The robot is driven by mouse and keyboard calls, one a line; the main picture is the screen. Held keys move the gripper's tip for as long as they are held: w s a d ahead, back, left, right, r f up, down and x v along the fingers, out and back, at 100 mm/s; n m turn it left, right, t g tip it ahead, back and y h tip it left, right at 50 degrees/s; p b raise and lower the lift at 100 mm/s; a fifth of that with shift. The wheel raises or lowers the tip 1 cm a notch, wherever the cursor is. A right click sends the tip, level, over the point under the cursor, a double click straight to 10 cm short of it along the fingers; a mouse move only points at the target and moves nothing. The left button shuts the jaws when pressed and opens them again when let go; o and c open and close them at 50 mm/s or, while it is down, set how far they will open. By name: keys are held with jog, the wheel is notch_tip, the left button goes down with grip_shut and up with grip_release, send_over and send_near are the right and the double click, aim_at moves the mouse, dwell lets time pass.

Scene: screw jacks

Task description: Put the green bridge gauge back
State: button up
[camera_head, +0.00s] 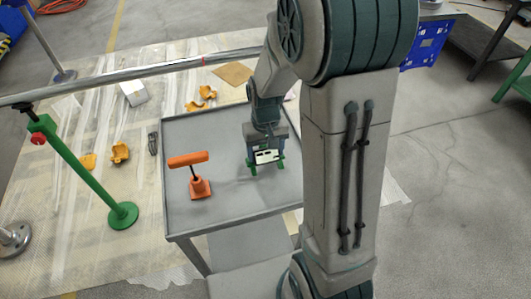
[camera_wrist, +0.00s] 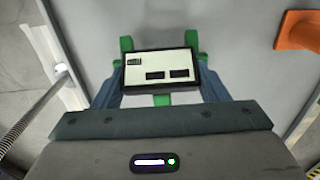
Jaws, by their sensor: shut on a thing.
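The green bridge gauge (camera_head: 253,169) is in my gripper (camera_head: 266,154), over the right half of the grey table (camera_head: 216,214). In the wrist view the gauge (camera_wrist: 160,63) shows a pale face with dark marks in a black frame, with green parts around it. The two blue-grey fingers of my gripper (camera_wrist: 160,85) are shut on it from both sides. The gauge looks roughly level. I cannot tell whether its feet touch the table top.
An orange stand with a crossbar (camera_head: 199,186) is on the table, left of the gauge. A long metal pipe (camera_head: 150,72) runs behind, with a green screw jack (camera_head: 90,178) under its left part. Yellow clamp pieces (camera_head: 120,151) lie on the floor sheet. The table's front is clear.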

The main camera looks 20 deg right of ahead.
jog(key=shift+f, duration=0.55)
jog(key=shift+f, duration=0.1)
jog(key=shift+f, duration=0.15)
jog(key=o, duration=1.3)
jog(key=shift+r, duration=0.2)
